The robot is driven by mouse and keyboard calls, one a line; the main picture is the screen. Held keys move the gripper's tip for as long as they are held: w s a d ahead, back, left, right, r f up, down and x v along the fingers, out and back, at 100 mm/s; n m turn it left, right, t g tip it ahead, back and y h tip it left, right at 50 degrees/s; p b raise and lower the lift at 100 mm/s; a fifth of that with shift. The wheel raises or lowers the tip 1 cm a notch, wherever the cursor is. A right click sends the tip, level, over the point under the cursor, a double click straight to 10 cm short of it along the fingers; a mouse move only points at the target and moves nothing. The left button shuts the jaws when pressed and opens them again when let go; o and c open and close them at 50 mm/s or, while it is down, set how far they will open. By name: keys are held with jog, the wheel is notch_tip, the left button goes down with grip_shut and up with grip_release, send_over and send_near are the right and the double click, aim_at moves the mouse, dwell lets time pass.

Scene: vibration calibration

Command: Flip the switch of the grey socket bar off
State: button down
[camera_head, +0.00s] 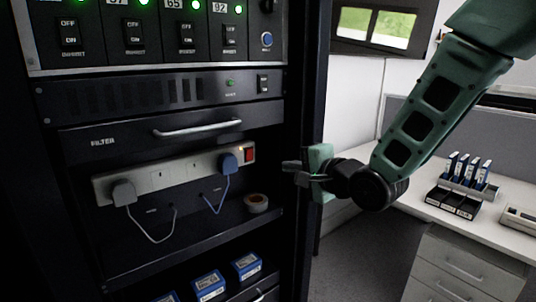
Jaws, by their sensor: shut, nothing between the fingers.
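The grey socket bar (173,175) is fixed across the rack in the head view, tilted up to the right in the picture. A grey plug (123,192) sits at its left end and a blue plug (228,163) near its right end. Its red switch (249,154) is at the far right end, with a small orange light beside it. I cannot tell the rocker's exact position. My gripper (286,172) is shut and empty, in front of the rack's right post, to the right of the switch and apart from it.
A drawer handle (198,128) sticks out above the bar. A tape roll (257,203) lies on the shelf below, and blue boxes (209,285) stand lower down. The rack's right post (306,240) stands beside my gripper. A white desk (425,215) is at the right.

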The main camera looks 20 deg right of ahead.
jog(key=shift+w+d+r, duration=0.1)
jog(key=shift+w+d, duration=0.05)
jog(key=shift+d, duration=0.1)
jog(key=p, duration=0.3)
send_near(251, 152)
jog(key=x, duration=0.5)
jog(key=shift+f, duration=0.25)
jog(key=shift+w+a, duration=0.2)
jog(key=shift+w, duration=0.45)
